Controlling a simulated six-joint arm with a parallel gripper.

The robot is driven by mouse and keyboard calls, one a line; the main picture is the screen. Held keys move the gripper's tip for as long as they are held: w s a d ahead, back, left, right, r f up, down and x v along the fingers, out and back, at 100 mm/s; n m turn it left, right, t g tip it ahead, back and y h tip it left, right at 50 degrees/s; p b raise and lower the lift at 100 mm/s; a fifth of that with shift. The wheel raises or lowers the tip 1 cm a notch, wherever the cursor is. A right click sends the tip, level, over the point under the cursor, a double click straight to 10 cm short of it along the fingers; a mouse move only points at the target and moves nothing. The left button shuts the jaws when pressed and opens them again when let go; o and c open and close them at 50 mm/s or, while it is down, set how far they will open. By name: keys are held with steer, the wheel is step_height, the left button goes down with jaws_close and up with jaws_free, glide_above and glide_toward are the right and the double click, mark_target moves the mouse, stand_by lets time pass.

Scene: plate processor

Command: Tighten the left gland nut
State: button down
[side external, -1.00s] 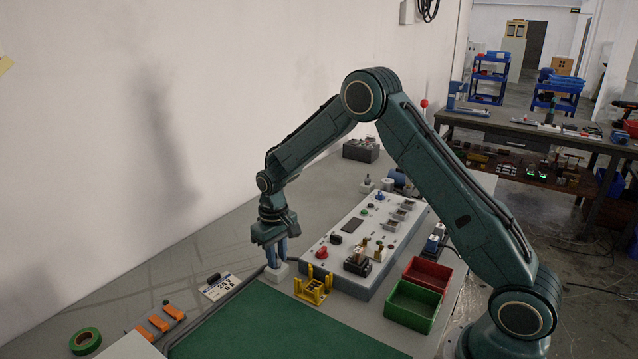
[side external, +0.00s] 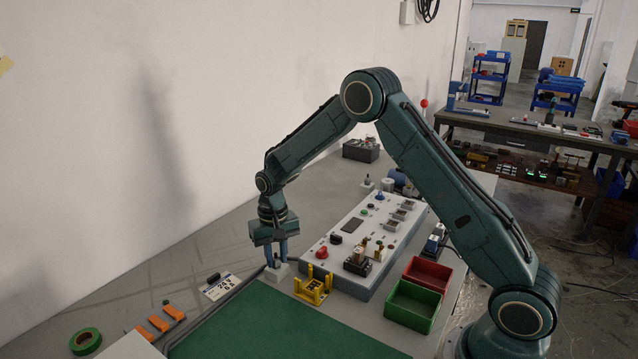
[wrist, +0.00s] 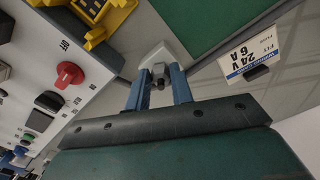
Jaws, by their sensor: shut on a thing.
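My gripper (side external: 276,262) points down over a small pale block (side external: 279,274) on the bench, beside the far corner of the green mat. In the wrist view its blue fingers (wrist: 158,76) are shut on a small grey nut (wrist: 158,71) at the block's near face. The fingers hide the nut's sides, and the side view does not show it clearly. The pale block also shows in the wrist view (wrist: 157,53), beyond the fingertips. I see no second gland nut clearly.
A yellow fixture (side external: 313,290) stands close to the right of the block. The control panel (side external: 340,262) with a red knob (wrist: 69,74) lies behind it. A label card (side external: 220,286) lies to the left. Red (side external: 428,273) and green (side external: 413,306) bins stand right. The green mat (side external: 270,325) is clear.

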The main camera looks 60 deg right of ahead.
mark_target(277, 259)
steer(key=c, duration=1.2)
jaws_free()
steer(key=shift+r, duration=0.1)
step_height(277, 259, up, 14)
